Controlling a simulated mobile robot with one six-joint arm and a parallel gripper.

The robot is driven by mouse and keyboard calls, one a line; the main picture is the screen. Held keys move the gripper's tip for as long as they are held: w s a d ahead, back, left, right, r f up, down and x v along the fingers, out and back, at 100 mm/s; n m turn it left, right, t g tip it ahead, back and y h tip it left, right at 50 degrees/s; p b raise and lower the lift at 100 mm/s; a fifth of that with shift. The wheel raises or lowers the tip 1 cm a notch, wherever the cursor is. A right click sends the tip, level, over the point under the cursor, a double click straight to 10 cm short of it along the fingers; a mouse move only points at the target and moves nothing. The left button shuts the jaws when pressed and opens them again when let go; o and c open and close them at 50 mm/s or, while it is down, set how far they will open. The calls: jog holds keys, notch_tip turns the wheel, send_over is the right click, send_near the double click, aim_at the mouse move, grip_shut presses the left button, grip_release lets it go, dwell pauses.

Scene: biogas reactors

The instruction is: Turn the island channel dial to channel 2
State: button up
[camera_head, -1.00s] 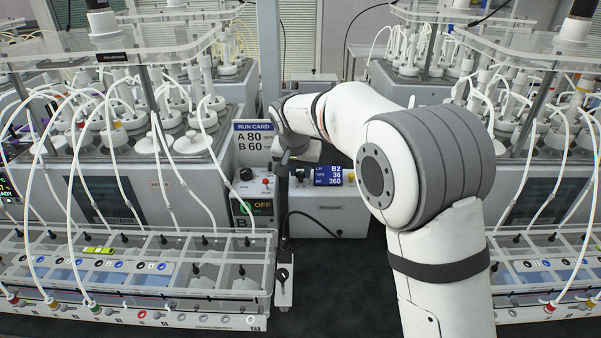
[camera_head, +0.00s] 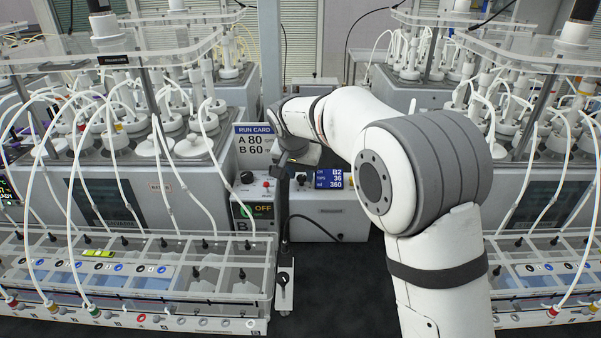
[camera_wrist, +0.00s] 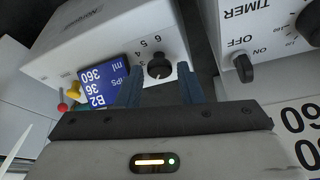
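The channel dial (camera_wrist: 159,66) is a black round knob on a white panel with printed numbers, 5 and 6 among them. It belongs to a white box (camera_wrist: 95,40) with a blue display (camera_wrist: 103,84) reading B2, 36 and 360. My gripper (camera_wrist: 160,76) is open, with one dark blue finger at each side of the dial in the wrist view. I cannot tell whether the fingers touch the knob. In the head view, the display (camera_head: 329,178) shows right of my gripper (camera_head: 298,160). The knob's pointer setting is not clear.
A timer box with an ON/OFF knob (camera_wrist: 243,68) stands close at the right in the wrist view. In the head view, the run card (camera_head: 254,139) reads A 80, B 60. A tubed rack (camera_head: 130,275) is at left, and dark floor (camera_head: 340,290) lies clear ahead.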

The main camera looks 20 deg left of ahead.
aim_at(297, 193)
jog(key=v, duration=0.7)
jog(key=shift+r+b, duration=0.35)
jog(key=shift+r, duration=0.05)
jog(key=shift+s, duration=0.15)
jog(key=s+d+g, duration=0.1)
jog(key=s+d, duration=0.3)
jog(key=d, duration=0.6)
jog(key=s+d, duration=0.4)
jog(key=d, duration=0.7)
jog(key=s+d+f, duration=0.3)
jog(key=s+d, duration=0.4)
jog(key=s, duration=0.2)
jog(key=s+d+f, duration=0.4)
jog(key=s+d, duration=0.3)
jog(key=s, duration=0.3)
jog(key=shift+d+g, duration=0.2)
jog(key=shift+g, duration=0.2)
jog(key=shift+f, duration=0.1)
